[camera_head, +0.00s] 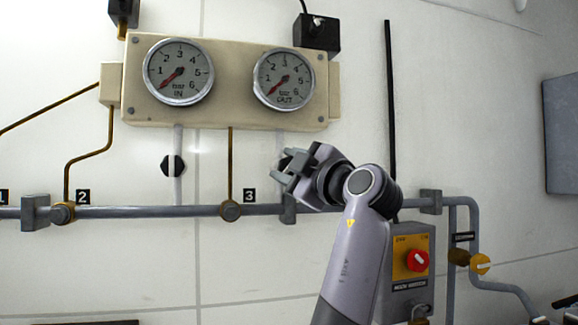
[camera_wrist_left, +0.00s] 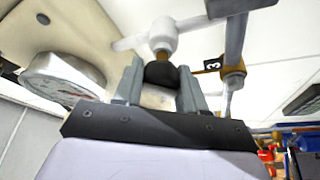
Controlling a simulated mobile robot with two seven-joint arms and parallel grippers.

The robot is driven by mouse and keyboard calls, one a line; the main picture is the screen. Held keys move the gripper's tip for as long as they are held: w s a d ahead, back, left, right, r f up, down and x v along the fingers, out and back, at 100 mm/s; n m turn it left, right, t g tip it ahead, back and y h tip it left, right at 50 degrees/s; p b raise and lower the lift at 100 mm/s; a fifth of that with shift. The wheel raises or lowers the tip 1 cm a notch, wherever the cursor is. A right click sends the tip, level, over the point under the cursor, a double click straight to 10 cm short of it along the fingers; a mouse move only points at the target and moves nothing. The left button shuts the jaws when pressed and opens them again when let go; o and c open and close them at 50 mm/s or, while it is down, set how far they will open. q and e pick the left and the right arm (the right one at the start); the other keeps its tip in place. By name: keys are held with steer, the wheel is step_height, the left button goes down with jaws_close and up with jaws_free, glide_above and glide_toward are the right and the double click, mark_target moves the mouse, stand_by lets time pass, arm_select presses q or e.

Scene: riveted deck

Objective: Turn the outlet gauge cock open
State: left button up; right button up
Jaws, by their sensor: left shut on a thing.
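The outlet gauge (camera_head: 284,79), marked OUT, sits at the right of the cream panel. Its grey pipe (camera_head: 280,145) runs down behind my left gripper (camera_head: 284,168), which hides the outlet cock in the head view. In the left wrist view, the black cock handle (camera_wrist_left: 161,74) lies between the fingers of my left gripper (camera_wrist_left: 160,82), below a pale fitting (camera_wrist_left: 162,38) on the pipe. The gripper is shut on this handle. The handle's exact angle is hard to tell. My right gripper is in neither view.
The inlet gauge (camera_head: 178,72) is at the left, with a black cock (camera_head: 172,166) on its pipe below. A horizontal grey pipe (camera_head: 150,212) runs below my gripper. A yellow switch box with a red knob (camera_head: 417,261) stands at the lower right, beside my arm.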

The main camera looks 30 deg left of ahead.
arm_select(q)
steer(key=n+p, duration=0.1)
steer(key=n, duration=0.1)
steer(key=n+g+h, duration=0.1)
steer(key=n, duration=0.1)
steer(key=shift+r+n+g+p, duration=0.15)
steer(key=shift+n+g+p, duration=0.15)
steer(key=shift+n+p, duration=0.1)
steer(key=shift+n+h+p, duration=0.6)
steer(key=shift+n+h, duration=0.2)
steer(key=shift+n, duration=0.9)
steer(key=o, duration=1)
steer(key=shift+w, duration=0.1)
steer(key=shift+o, duration=0.2)
steer(key=shift+s+d, duration=0.2)
steer(key=shift+d, duration=0.3)
steer(key=b+v, duration=0.1)
steer(key=v, duration=0.5)
steer(key=shift+d, duration=0.1)
